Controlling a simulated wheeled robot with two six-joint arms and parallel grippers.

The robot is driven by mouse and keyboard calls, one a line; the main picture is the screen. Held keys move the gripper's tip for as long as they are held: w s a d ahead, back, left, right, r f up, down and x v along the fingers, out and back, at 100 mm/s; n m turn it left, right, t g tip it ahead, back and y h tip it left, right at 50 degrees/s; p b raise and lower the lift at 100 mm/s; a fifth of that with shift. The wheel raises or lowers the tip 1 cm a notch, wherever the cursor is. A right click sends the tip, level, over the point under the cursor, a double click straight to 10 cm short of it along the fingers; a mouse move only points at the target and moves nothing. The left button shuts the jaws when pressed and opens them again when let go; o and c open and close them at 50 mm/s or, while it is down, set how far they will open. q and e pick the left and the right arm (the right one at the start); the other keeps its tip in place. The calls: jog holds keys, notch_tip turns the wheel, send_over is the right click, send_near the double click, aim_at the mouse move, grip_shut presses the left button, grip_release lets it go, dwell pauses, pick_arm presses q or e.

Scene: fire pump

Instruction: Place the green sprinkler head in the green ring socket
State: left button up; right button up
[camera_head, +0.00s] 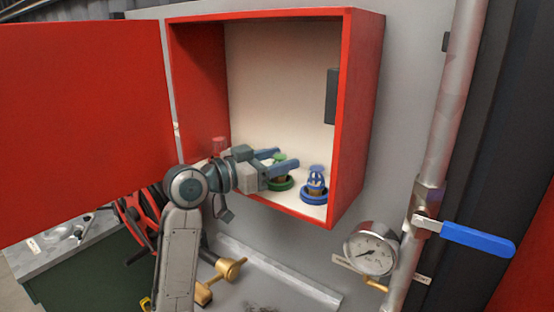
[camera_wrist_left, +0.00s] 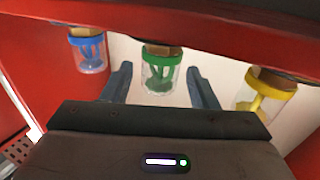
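The green sprinkler head (camera_head: 281,157) is in the open red cabinet, partly hidden behind my left gripper (camera_head: 276,161). It stands at the green ring socket (camera_head: 281,185); whether it is fully seated is hidden. In the left wrist view, which looks upside down, the green head (camera_wrist_left: 160,76) lies between the fingers of my left gripper (camera_wrist_left: 160,70). There is a gap on each side, so the gripper is open. My right gripper is not in view.
A blue sprinkler head (camera_head: 316,177) stands in a blue ring (camera_head: 314,195) to the right. A yellow head (camera_wrist_left: 264,92) shows in the wrist view. The cabinet's front lip (camera_head: 290,211) runs below. A gauge (camera_head: 371,248) and blue-handled valve (camera_head: 465,236) are outside.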

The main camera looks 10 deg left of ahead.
pick_arm(q)
jog(key=shift+r, duration=0.1)
jog(key=shift+s, duration=0.1)
jog(key=shift+s+a+b, duration=0.35)
jog(key=shift+a+b, duration=0.05)
jog(key=shift+a, duration=0.05)
jog(key=b+v, duration=0.4)
jog(key=v, duration=0.7)
jog(key=shift+b, duration=0.35)
jog(key=shift+d, duration=0.15)
